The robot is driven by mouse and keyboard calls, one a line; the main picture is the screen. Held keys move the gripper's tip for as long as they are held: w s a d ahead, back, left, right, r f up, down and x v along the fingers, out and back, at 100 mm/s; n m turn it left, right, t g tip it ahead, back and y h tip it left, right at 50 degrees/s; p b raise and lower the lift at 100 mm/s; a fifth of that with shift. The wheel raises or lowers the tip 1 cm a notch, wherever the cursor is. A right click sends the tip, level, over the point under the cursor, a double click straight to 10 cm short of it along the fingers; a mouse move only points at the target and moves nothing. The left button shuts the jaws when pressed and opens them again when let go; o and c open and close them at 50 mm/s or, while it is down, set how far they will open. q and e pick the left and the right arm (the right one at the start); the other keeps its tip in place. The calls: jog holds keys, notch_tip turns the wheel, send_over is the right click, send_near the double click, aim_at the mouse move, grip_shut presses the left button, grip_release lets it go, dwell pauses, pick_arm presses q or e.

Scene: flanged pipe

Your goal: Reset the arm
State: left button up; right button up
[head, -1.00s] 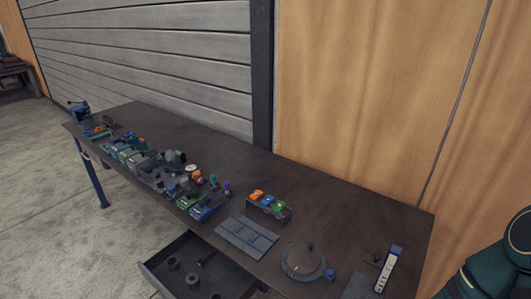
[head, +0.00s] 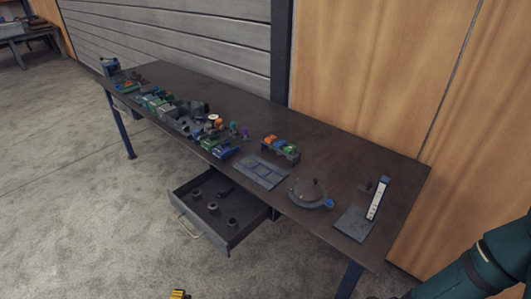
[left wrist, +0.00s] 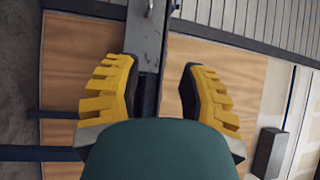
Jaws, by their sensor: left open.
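My left gripper (head: 180,294) just enters at the bottom edge of the head view, with only its yellow tip showing, below and in front of the table. In the left wrist view the left gripper (left wrist: 160,75) has its two yellow ribbed fingers spread wide apart with nothing between them. A round grey flange-like piece (head: 310,194) lies on the dark workbench (head: 345,150), with a small blue part at its right side. My right arm shows at the lower right of the head view; its gripper is out of view.
An open drawer (head: 180,206) under the bench holds several small dark cylindrical parts and juts into the room. The concrete floor (head: 80,230) is clear at left.

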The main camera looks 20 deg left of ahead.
pick_arm(q)
jog(key=w+d+r+m+g+h, duration=0.2)
jog(key=w+d+m+g+h, duration=0.1)
jog(key=d+m+h, duration=0.65)
jog(key=w+d+r+m+g+h, duration=0.2)
jog(key=d+m+g+h, duration=0.1)
jog(key=d+m+h, duration=0.6)
jog(key=s+d+m+g+y+b, duration=0.15)
jog(key=s+d+m+g, duration=0.25)
jog(key=m+g, duration=0.6)
jog(key=s+d+m+g+y+b, duration=0.1)
jog(key=s+d+m+g+y, duration=0.35)
jog(key=m, duration=0.85)
jog(key=w+d+r+m+t+y, duration=0.1)
jog(key=w+r+m+t+y, duration=0.2)
jog(key=w+m, duration=0.6)
notch_tip(320, 180, up, 3)
jog(key=m, duration=0.5)
jog(key=shift+d+f+m+y, duration=0.2)
jog(key=shift+d+m+y, duration=0.15)
pick_arm(e)
jog(key=x, duration=0.3)
jog(key=shift+s+d+f, duration=0.15)
jog(key=shift+s+f, duration=0.05)
jog(key=shift+f, duration=0.05)
